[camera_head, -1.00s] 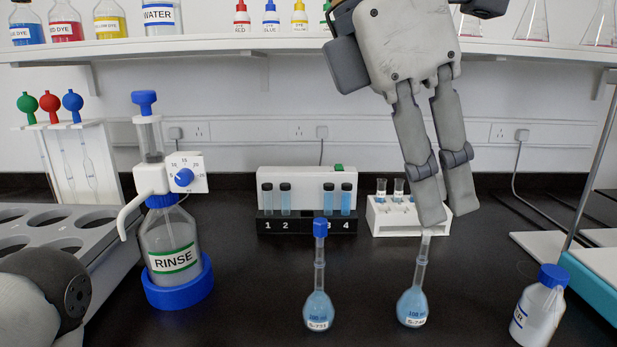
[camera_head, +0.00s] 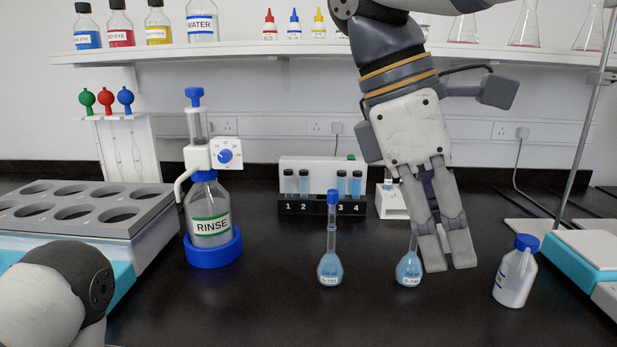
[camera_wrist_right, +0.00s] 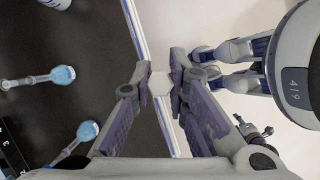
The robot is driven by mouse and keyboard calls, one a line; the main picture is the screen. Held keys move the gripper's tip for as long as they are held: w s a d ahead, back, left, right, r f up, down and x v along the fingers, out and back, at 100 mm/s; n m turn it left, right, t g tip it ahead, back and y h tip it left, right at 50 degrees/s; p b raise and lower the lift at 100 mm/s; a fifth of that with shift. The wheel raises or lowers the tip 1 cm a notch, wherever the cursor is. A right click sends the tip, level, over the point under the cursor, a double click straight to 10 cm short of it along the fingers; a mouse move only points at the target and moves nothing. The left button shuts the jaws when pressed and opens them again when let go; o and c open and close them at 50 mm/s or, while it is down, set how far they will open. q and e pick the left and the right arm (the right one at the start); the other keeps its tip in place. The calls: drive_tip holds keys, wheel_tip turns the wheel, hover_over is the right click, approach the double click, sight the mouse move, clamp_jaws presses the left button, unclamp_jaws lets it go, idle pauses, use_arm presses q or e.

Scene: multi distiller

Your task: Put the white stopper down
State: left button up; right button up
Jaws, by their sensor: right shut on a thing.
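My right gripper (camera_head: 450,266) points down in front of the bench, near the right flask. In the right wrist view its fingers (camera_wrist_right: 160,84) are shut on the white stopper (camera_wrist_right: 159,84), which shows as a small pale piece between the fingertips. In the head view the fingers hide the stopper. The right flask (camera_head: 409,271) holds blue liquid and stands upright; the gripper partly covers its neck. The left flask (camera_head: 330,269) also holds blue liquid and has a blue stopper (camera_head: 333,197). My left gripper is not in view.
A white bottle with a blue cap (camera_head: 515,275) stands right of the gripper. A balance (camera_head: 585,262) is at the far right. The rinse bottle (camera_head: 211,215) and a grey rack (camera_head: 85,205) are on the left. The dark bench front is clear.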

drive_tip(key=d+f+m+g+y, duration=0.1)
drive_tip(key=d+f+m+y, duration=0.1)
drive_tip(key=f+m, duration=0.5)
drive_tip(key=s+d+f+m+g+y, duration=0.1)
drive_tip(key=f+m, duration=0.5)
drive_tip(key=f, duration=1.1)
drive_tip(key=shift+s+d+f+m+g+y, duration=0.2)
drive_tip(key=shift+d+m+g+y, duration=0.3)
drive_tip(key=shift+d, duration=0.4)
drive_tip(key=shift+r, duration=0.1)
